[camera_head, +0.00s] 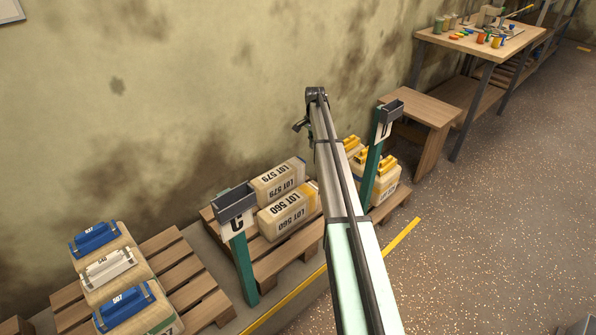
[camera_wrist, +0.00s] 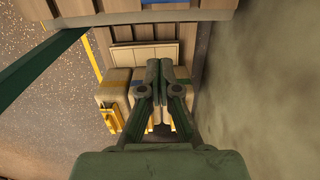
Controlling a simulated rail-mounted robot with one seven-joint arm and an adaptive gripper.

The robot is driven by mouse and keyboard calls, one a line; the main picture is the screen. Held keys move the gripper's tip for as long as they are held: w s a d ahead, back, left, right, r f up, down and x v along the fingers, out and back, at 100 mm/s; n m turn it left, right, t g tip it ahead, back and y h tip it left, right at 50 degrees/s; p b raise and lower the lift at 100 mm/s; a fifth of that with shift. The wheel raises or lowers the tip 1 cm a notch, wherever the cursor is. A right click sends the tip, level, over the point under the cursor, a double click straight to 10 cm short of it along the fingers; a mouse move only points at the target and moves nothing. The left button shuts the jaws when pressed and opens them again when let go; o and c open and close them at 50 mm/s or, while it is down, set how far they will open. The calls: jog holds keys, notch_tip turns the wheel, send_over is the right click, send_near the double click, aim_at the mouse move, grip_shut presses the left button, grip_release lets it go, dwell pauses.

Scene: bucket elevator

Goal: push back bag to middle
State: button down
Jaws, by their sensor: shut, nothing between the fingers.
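My gripper (camera_wrist: 160,76) is shut and empty in the wrist view, with its fingertips over tan bags on a pallet. One tan bag (camera_wrist: 115,77) lies to the left of the fingers. A bag with a yellow clip (camera_wrist: 114,117) lies below it. The fingers hide part of the tan bags behind them, and I cannot tell whether they touch. In the head view, tan bags with yellow clips (camera_head: 381,163) sit on the right pallet, partly behind my arm and a green post. My gripper cannot be made out there.
Bags marked LOT 579 (camera_head: 279,181) and LOT 560 (camera_head: 287,211) lie on the middle pallet. Bags with blue and white clips (camera_head: 108,268) lie on the left pallet. Green posts C (camera_head: 244,262) and D (camera_head: 375,160) stand in front. The wall (camera_wrist: 262,105) is close on the right.

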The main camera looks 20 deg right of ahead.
aim_at(291, 175)
jog(key=a+f+b, duration=0.1)
jog(key=f, duration=0.3)
jog(key=a+f+b, duration=0.1)
jog(key=f, duration=0.2)
jog(key=a+f+b, duration=0.1)
jog(key=f, duration=0.3)
jog(key=shift+s+f, duration=0.15)
jog(key=shift+f, duration=0.2)
jog(key=shift+s+a+b, duration=0.15)
jog(key=shift+a+b, duration=0.2)
jog(key=shift+a, duration=0.2)
jog(key=s+a+p, duration=0.1)
jog(key=a, duration=0.1)
jog(key=s+a+p, duration=0.1)
jog(key=a, duration=0.2)
jog(key=a+p, duration=0.1)
jog(key=a, duration=0.1)
jog(key=shift+s+a+r+p, duration=0.2)
jog(key=shift+s+p, duration=0.1)
jog(key=shift+s, duration=0.1)
jog(key=shift+f, duration=0.15)
